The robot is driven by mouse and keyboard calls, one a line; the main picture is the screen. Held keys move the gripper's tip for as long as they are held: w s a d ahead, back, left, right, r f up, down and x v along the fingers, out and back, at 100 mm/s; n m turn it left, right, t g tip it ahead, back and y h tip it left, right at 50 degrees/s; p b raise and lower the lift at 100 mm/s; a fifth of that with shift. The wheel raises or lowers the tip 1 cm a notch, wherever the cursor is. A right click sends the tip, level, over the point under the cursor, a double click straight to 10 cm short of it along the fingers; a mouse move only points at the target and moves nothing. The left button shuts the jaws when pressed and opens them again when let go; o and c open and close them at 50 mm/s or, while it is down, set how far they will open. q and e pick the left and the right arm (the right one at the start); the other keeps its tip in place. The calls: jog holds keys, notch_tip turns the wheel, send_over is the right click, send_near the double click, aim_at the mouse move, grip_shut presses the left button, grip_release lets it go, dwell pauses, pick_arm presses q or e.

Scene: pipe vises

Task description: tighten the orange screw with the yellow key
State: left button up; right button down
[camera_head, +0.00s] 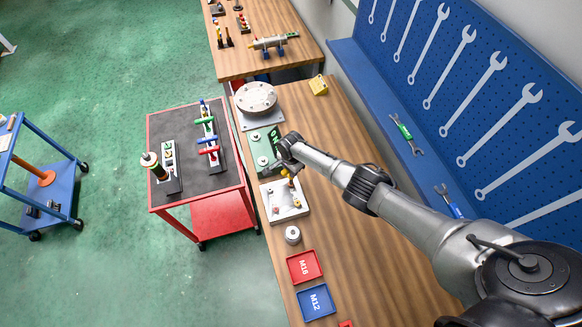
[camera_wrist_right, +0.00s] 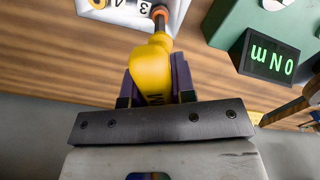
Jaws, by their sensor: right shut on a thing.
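My right gripper (camera_head: 290,168) comes in from the right over the white plate (camera_head: 284,212) and is shut on the yellow key (camera_wrist_right: 150,72). In the right wrist view the key sits between the two dark fingers (camera_wrist_right: 156,88). Its far end points at the orange screw (camera_wrist_right: 160,12) on the plate, beside the numbers 4 and 3. The key's end meets or overlaps the screw in this view; I cannot tell whether it is seated on it. In the head view the gripper and key partly cover that part of the plate. My left gripper is not in view.
A green box with a display (camera_wrist_right: 270,57) reading 0 Nm stands beside the plate. A grey cylinder (camera_head: 292,234), a red M10 tray (camera_head: 304,266) and a blue M12 tray (camera_head: 315,302) lie nearer on the wooden bench. A red cart (camera_head: 200,193) stands left of the bench.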

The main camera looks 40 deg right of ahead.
jog(key=m, duration=0.3)
jog(key=shift+s+f+m+p, duration=0.25)
jog(key=shift+m+p, duration=0.1)
jog(key=shift+m, duration=0.05)
jog(key=m, duration=0.6)
jog(key=shift+a+r, duration=0.1)
jog(key=shift+r, duration=0.6)
jog(key=shift+w, duration=0.1)
